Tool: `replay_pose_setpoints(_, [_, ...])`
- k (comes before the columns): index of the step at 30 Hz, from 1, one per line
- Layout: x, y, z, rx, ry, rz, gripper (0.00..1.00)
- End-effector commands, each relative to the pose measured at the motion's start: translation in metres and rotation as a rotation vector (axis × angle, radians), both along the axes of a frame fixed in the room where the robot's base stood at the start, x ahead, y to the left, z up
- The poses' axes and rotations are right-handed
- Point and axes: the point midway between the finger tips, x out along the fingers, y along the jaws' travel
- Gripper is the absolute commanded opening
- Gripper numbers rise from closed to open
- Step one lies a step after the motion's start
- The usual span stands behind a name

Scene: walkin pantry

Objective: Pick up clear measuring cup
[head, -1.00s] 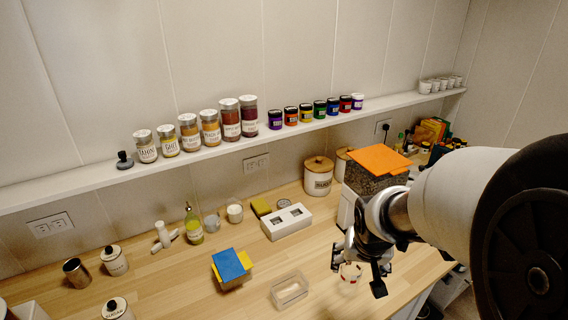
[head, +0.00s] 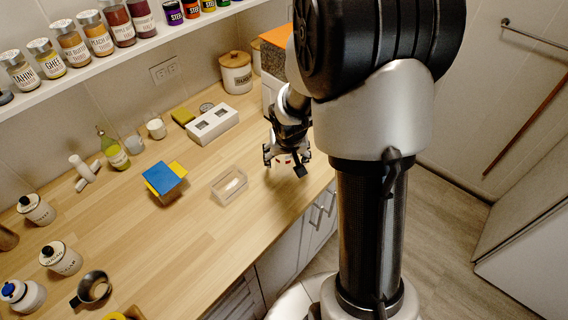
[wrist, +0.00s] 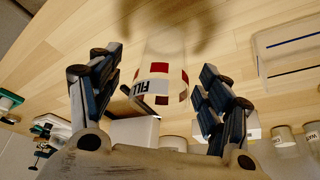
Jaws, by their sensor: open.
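The clear measuring cup (wrist: 162,72), with red squares and a "FILL" label, is in the middle of the wrist view. In the head view it is almost wholly hidden by my gripper (head: 287,160), which is low over the counter near its front right edge. In the wrist view, my gripper (wrist: 160,70) is open, with one finger on each side of the cup. Gaps show between the cup and both fingers.
A white box with two openings (head: 212,124) and a lidded canister (head: 236,74) are behind. The wooden counter (head: 205,235) is bare in front.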

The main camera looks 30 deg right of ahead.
Motion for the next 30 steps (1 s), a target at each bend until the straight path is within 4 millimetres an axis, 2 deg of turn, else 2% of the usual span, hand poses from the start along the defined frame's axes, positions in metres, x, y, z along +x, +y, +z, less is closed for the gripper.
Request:
replay_pose_setpoints(8, [0.013, -0.002, -0.042, 0.001, 0.003, 0.0, 0.71])
replay_pose_setpoints(16, [0.016, -0.003, -0.044, 0.0, 0.0, 0.0, 0.71])
replay_pose_setpoints(30, [0.015, -0.003, -0.044, 0.0, 0.001, 0.0, 0.4])
